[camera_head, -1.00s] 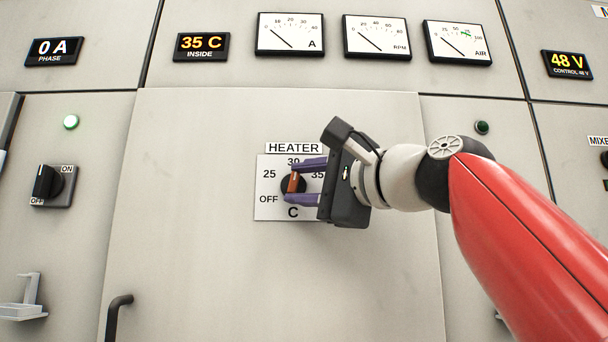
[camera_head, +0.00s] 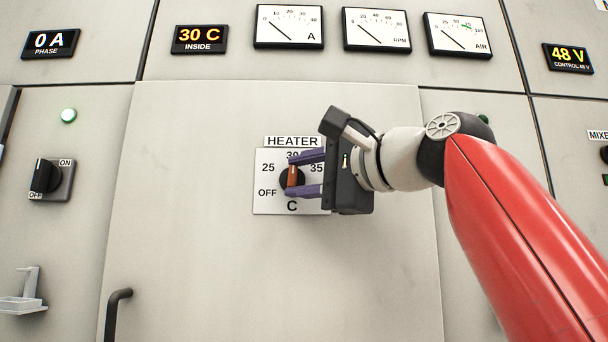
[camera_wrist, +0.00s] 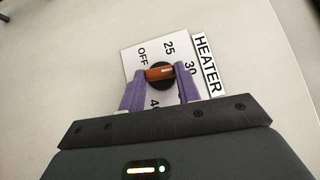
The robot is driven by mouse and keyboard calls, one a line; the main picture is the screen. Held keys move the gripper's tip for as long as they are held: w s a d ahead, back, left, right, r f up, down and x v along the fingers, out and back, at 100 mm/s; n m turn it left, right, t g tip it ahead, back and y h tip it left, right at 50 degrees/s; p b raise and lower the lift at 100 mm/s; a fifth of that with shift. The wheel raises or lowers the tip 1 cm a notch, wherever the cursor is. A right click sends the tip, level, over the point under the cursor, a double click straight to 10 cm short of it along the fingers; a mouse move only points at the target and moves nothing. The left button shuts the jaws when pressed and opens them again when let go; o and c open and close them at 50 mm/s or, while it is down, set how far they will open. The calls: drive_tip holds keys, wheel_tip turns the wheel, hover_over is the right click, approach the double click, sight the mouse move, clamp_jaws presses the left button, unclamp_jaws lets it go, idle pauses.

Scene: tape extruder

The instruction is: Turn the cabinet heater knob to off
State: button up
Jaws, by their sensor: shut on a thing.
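The heater knob (camera_head: 292,177) is a black disc with an orange-red grip bar on a white dial plate (camera_head: 267,203) marked OFF, 25, 30, 35 and C. In the head view the bar stands nearly upright, its top toward 30. My gripper (camera_head: 300,175) comes from the right, its two purple fingers at the top and bottom of the bar. In the wrist view my gripper (camera_wrist: 158,75) is shut on the orange bar of the knob (camera_wrist: 160,72), one finger at each end.
The inside display (camera_head: 199,39) reads 30 C. A HEATER label (camera_head: 293,141) sits above the dial. A dark door handle (camera_head: 117,312) is at the lower left, and an ON/OFF switch (camera_head: 46,178) is on the left panel. The door around the dial is flat and clear.

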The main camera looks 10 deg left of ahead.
drive_tip(key=o, duration=1)
drive_tip(key=shift+b+v, duration=1.1)
drive_tip(key=shift+v, duration=2.75)
